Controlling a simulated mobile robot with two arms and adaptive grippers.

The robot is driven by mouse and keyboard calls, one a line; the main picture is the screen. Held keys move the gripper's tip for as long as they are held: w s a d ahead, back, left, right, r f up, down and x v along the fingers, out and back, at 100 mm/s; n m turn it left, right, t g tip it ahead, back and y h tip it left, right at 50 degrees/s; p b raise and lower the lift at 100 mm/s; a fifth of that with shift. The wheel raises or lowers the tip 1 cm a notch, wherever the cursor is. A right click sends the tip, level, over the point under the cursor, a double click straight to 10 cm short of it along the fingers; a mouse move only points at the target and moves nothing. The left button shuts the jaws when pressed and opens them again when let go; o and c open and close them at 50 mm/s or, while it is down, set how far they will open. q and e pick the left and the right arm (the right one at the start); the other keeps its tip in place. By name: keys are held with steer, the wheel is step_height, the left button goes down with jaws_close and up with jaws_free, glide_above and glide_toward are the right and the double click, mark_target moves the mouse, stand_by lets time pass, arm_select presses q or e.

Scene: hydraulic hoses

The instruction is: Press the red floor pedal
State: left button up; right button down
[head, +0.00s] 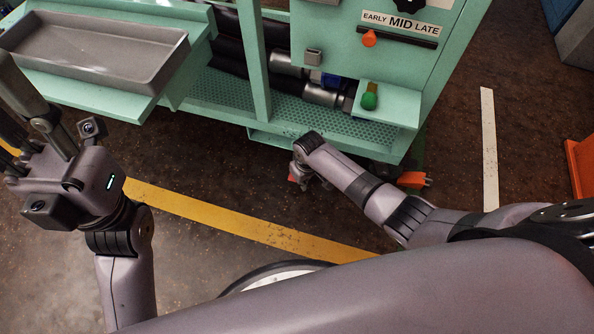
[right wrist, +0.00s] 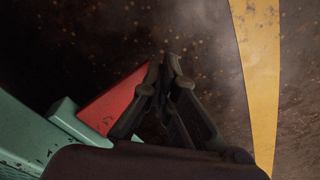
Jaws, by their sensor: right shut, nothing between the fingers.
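The red pedal (right wrist: 118,103) shows in the right wrist view as a red wedge beside my right gripper (right wrist: 168,62). Its near end meets a green frame part, and the fingers hide some of its right side. My right gripper's fingers are shut with nothing between them, and their tips lie at the pedal's right edge; I cannot tell whether they touch it. In the head view, only a small red patch of the pedal (head: 294,179) shows beside my right gripper (head: 304,183), low under the green bench. My left gripper (head: 14,105) is raised at the left, fingers apart and empty.
The green bench (head: 240,110) holds a grey tray (head: 100,48), dark hoses (head: 232,52) and a green knob (head: 369,101). An orange-red part (head: 413,180) sits low at its right corner. A yellow floor line (head: 235,226) crosses open floor in front.

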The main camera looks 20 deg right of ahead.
step_height(320, 180, up, 12)
steer(key=s, duration=0.1)
steer(key=shift+d, duration=0.2)
stand_by(0.3)
stand_by(0.5)
